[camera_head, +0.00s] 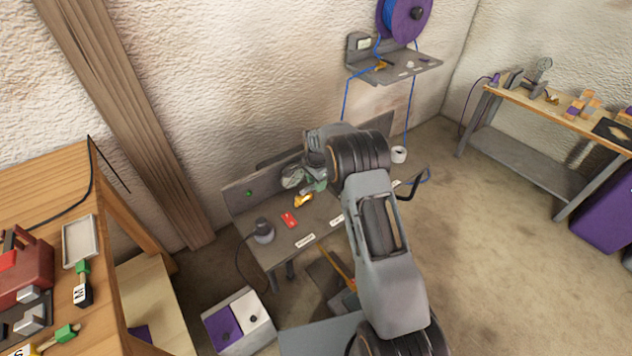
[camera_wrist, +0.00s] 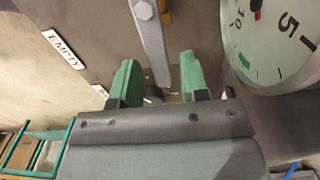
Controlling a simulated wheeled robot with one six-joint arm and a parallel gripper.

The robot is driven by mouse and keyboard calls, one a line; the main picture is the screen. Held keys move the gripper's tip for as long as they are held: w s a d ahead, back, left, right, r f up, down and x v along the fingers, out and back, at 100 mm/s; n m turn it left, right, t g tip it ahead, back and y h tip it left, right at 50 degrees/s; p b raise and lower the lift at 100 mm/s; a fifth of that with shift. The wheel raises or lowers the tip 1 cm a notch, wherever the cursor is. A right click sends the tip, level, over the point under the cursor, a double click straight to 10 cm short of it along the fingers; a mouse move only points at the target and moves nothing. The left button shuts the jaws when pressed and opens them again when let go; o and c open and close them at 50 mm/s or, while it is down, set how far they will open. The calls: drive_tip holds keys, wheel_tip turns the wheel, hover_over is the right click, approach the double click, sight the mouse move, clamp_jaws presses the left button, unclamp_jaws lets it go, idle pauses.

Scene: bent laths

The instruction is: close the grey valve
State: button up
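A flat grey lever (camera_wrist: 150,40), which looks like the grey valve's handle, runs down from the top of the wrist view. Its lower end lies between the two green fingers of my gripper (camera_wrist: 158,80), with visible gaps on both sides. My gripper is open and not clamped on the lever. In the head view my gripper (camera_head: 316,187) is over the grey bench (camera_head: 268,247), largely covered by my arm. A grey valve cannot be made out there. The valve's body is not clearly visible, so I cannot tell its setting.
A round gauge (camera_wrist: 270,45) sits close to the right of my gripper. A yellow part (camera_head: 303,200) and a red part (camera_head: 289,219) are on the bench. A label reading EMPTY (camera_wrist: 63,49) is at left. A wooden table (camera_head: 40,185) stands at left; open floor lies right.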

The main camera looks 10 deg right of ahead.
clamp_jaws()
